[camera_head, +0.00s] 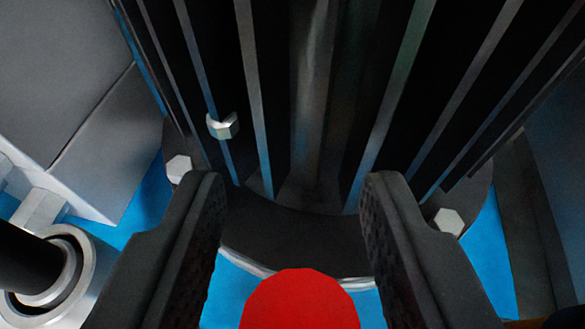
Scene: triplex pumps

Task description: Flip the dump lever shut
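My gripper (293,185) is open, its two dark ridged fingers wide apart on either side of the picture's middle. A red rounded knob (300,302) shows at the bottom centre, between the fingers, with clear space between it and each finger in the picture. It may be the end of the dump lever. Its lower part is cut off by the frame edge, and no lever arm or pivot shows, so I cannot tell its position.
A dark finned cylindrical body (315,100) on a round flange with light hex bolts (449,221) fills the view ahead. A grey block (75,95) stands at left, above a metal ring fitting with a black rod (50,275). Blue surface (490,260) shows around the flange.

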